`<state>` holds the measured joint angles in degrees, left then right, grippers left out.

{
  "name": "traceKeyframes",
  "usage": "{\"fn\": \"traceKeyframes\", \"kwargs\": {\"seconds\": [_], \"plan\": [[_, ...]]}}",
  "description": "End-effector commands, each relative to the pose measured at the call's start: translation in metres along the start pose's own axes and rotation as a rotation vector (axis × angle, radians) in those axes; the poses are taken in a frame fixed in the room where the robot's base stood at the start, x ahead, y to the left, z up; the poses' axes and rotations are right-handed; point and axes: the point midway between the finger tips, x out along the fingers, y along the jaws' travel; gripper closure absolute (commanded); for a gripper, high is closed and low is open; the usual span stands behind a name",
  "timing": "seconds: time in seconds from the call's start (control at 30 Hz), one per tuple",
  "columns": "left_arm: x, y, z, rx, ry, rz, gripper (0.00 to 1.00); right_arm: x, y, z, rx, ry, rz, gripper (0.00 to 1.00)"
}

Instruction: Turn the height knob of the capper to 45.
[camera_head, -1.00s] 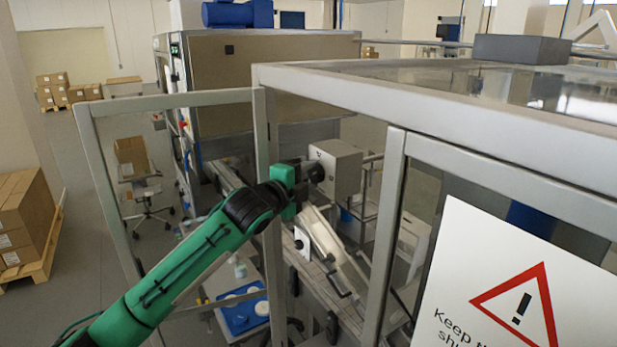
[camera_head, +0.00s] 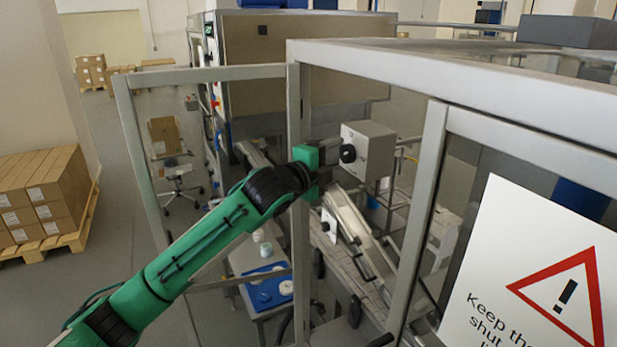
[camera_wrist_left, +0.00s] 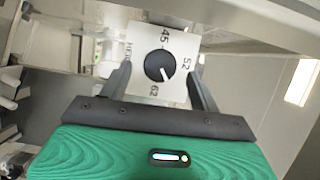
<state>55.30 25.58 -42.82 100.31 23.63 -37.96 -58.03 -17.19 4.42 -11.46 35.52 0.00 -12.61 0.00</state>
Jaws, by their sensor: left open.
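The capper's height knob (camera_head: 347,153) is a round black dial on the side of a grey box (camera_head: 376,150). In the left wrist view the knob (camera_wrist_left: 153,62) sits on a white plate (camera_wrist_left: 178,42) marked 45, 52 and 62, with another number partly hidden at left. Its white pointer faces lower right, between 52 and 62. My left gripper (camera_head: 335,163) is open in front of the knob. In the wrist view the left gripper (camera_wrist_left: 159,74) has one finger on each side of the plate, apart from the knob. My right gripper is out of view.
The machine's metal frame post (camera_head: 299,200) stands close beside my left arm, with an open glass door (camera_head: 135,160) to its left. A second plate with a black knob (camera_head: 329,223) is lower down. A blue tray (camera_head: 262,292) lies on a small table.

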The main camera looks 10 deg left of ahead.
Motion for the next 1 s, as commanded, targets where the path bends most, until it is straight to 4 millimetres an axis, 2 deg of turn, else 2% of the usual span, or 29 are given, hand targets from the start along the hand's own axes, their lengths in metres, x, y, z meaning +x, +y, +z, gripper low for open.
{"fn": "traceKeyframes", "kwargs": {"seconds": [0.03, 0.2, 0.4, 0.5, 0.7, 1.0], "plan": [[-0.011, 0.006, 0.001, 0.003, 0.0, -0.002, 0.37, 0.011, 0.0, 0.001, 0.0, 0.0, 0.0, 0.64], [-0.047, 0.006, 0.001, 0.003, -0.001, -0.003, 0.37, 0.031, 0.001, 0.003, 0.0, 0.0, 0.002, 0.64], [-0.086, 0.005, 0.001, 0.002, 0.0, -0.001, 0.37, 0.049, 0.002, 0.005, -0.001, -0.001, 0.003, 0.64], [-0.099, 0.003, 0.001, 0.001, 0.0, -0.001, 0.37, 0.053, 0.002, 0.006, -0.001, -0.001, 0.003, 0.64], [-0.112, 0.002, 0.0, -0.001, 0.001, 0.0, 0.37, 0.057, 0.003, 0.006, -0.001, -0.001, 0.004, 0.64], [-0.113, 0.001, 0.0, -0.002, 0.0, 0.0, 0.37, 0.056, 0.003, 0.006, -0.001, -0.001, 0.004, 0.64]]}}
